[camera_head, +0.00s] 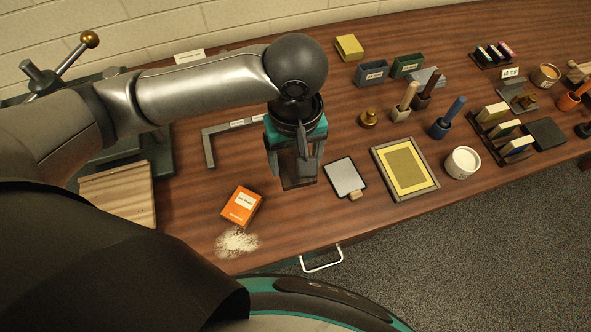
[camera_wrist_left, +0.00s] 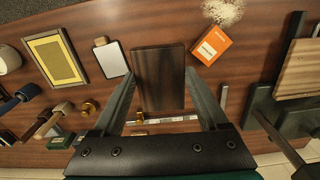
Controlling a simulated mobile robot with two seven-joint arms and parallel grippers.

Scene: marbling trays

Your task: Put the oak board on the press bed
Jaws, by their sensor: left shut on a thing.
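My left gripper (camera_head: 296,160) is over the table's middle, pointing down, shut on a dark brown wooden board. In the left wrist view the dark board (camera_wrist_left: 160,78) lies between the two fingers (camera_wrist_left: 160,75); in the head view only part of it (camera_head: 299,178) shows under the gripper. A pale striped wooden board (camera_head: 117,193) is at the left, by the dark green press (camera_head: 163,168); it also shows in the left wrist view (camera_wrist_left: 300,68). My arm hides much of the press and its bed. My right gripper is not in view.
An orange box (camera_head: 241,206) and spilled pale grains (camera_head: 237,241) lie near the front edge. A metal square (camera_head: 209,150) lies behind. A small white-faced slab (camera_head: 344,177) and a yellow framed screen (camera_head: 376,177) are to the right. Pots and tools crowd the far right.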

